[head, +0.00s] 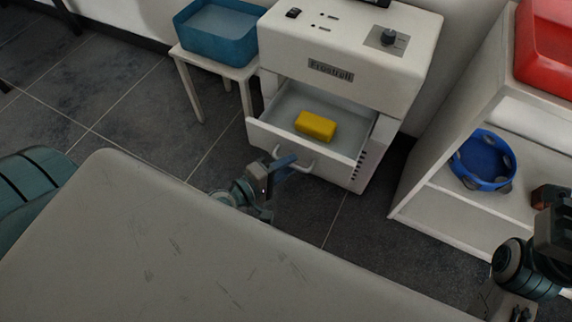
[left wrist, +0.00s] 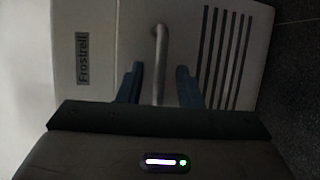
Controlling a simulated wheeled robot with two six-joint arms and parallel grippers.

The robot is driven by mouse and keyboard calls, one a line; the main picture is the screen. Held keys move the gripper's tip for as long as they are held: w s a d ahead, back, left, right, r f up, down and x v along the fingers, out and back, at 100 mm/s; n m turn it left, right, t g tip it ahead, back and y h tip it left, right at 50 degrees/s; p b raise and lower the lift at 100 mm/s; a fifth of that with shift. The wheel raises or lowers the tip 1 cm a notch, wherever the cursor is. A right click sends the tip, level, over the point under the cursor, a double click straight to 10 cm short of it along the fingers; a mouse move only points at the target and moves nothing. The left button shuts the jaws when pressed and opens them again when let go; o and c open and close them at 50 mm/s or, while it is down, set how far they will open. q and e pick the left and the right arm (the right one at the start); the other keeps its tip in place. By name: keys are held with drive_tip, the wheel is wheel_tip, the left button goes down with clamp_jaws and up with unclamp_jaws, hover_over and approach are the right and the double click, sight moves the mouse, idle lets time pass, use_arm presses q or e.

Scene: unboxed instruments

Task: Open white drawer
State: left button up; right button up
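The white drawer (head: 305,138) is pulled out of the front of the white appliance (head: 345,55) labelled Frostrell. A yellow block (head: 315,126) lies inside the drawer. My left gripper (head: 283,167) is at the drawer's handle (head: 308,165). In the left wrist view, the two blue fingers of my left gripper (left wrist: 160,78) stand on either side of the handle (left wrist: 159,45). A gap shows between each finger and the handle, so the gripper is open around it. My right arm shows at the right edge of the head view; its gripper cannot be made out.
A table top (head: 180,245) fills the foreground, between me and the drawer. A blue bin (head: 217,50) stands on a small stool at the appliance's left. At the right, a white shelf (head: 450,205) holds a blue tambourine (head: 484,160) and a red bin (head: 545,55).

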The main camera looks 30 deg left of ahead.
use_arm(q)
drive_tip(key=b+v, duration=0.1)
drive_tip(key=v, duration=0.9)
drive_tip(key=shift+s+a, duration=0.2)
drive_tip(key=shift+s, duration=0.15)
